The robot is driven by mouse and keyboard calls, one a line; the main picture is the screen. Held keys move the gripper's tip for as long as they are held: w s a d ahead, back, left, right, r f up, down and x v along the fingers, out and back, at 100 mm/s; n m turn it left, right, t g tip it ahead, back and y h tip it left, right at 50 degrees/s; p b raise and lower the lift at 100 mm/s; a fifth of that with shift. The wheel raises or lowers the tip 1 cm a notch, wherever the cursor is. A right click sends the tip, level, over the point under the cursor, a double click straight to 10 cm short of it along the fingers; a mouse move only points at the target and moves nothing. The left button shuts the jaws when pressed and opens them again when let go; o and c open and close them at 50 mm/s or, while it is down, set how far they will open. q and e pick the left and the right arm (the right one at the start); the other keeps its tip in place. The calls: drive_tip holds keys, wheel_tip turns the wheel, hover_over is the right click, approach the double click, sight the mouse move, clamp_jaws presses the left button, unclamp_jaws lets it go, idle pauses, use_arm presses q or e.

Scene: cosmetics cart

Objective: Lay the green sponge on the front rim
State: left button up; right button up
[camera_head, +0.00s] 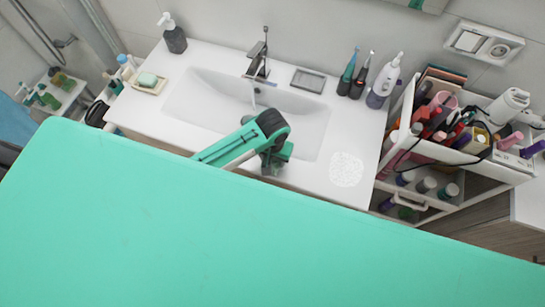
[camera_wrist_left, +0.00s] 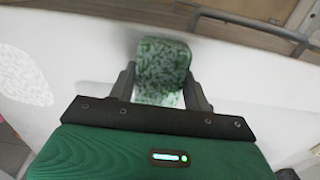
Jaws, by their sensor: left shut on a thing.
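The green sponge (camera_wrist_left: 163,60), with a mottled dark and pale pattern, is between the two fingers of my left gripper (camera_wrist_left: 161,84) in the left wrist view. The fingers are shut on it. In the head view my left gripper (camera_head: 274,164) is over the front side of the white sink (camera_head: 212,88); the sponge is hard to make out there. The front rim (camera_head: 312,176) is white and partly hidden by my arm. My right gripper is not in view.
A pale speckled patch (camera_head: 346,169) lies on the rim's right part. A faucet (camera_head: 258,55), an empty grey dish (camera_head: 308,81), toothbrushes (camera_head: 354,75) and a soap dish (camera_head: 150,82) are around the basin. A full cosmetics cart (camera_head: 450,130) stands at the right.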

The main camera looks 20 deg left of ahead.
use_arm(q)
drive_tip(key=shift+f, duration=0.5)
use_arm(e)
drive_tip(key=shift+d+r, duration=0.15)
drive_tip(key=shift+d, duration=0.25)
use_arm(q)
drive_tip(key=shift+f, duration=0.1)
drive_tip(key=o, duration=0.9)
